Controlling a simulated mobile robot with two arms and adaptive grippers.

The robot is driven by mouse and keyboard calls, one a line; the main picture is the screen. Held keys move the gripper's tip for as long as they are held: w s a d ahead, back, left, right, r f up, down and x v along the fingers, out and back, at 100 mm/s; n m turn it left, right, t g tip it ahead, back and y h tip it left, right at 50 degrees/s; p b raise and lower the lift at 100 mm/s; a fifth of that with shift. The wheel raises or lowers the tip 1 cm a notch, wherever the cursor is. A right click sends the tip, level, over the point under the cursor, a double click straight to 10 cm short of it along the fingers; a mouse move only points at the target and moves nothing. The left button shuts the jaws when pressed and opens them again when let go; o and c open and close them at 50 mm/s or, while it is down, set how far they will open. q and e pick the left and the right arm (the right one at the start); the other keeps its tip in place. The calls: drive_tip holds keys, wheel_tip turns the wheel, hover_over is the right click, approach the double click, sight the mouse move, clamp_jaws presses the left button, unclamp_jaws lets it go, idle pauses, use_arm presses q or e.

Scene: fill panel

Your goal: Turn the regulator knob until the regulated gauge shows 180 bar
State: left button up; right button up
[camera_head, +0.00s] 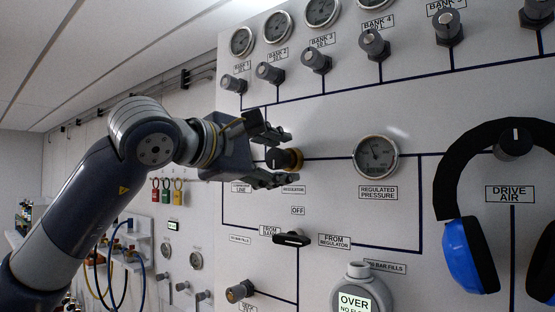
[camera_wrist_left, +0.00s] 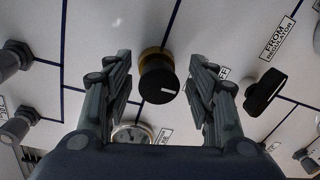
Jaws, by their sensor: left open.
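The regulator knob (camera_head: 281,159) is black with a brass collar, above the REGULATOR label on the white panel. My left gripper (camera_head: 278,159) is open, with its fingers above and below the knob in the head view. In the left wrist view the knob (camera_wrist_left: 158,82) sits between the two open fingers, with a visible gap on each side and a white mark on its face. The regulated pressure gauge (camera_head: 376,155) is to the right of the knob; its needle reading is too small to tell. My right gripper is not in view.
Blue and black ear defenders (camera_head: 470,255) hang at the right by the drive air knob (camera_head: 513,143). A black selector handle (camera_head: 291,239) is below the regulator. Bank valves (camera_head: 317,60) line the top. A round OVER display (camera_head: 358,293) stands low in front.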

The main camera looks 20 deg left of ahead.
use_arm(q)
drive_tip(key=f+v, duration=0.1)
drive_tip(key=v, duration=1)
drive_tip(key=shift+s+r, duration=0.35)
drive_tip(key=shift+r, duration=0.15)
idle(1.7)
drive_tip(key=w+d+n+b, duration=0.1)
drive_tip(key=w+n+b, duration=0.2)
drive_tip(key=n, duration=0.3)
drive_tip(key=w+d+n+t+b, duration=0.1)
drive_tip(key=w+n+b, duration=0.3)
drive_tip(key=n+b, duration=0.1)
drive_tip(key=w+d+n+y+b, duration=0.1)
drive_tip(key=w+n+b, duration=0.2)
drive_tip(key=n, duration=0.5)
drive_tip(key=shift+w+d+f+b, duration=0.2)
drive_tip(key=shift+f+b, duration=0.1)
drive_tip(key=shift+b, duration=0.2)
drive_tip(key=c, duration=1.1)
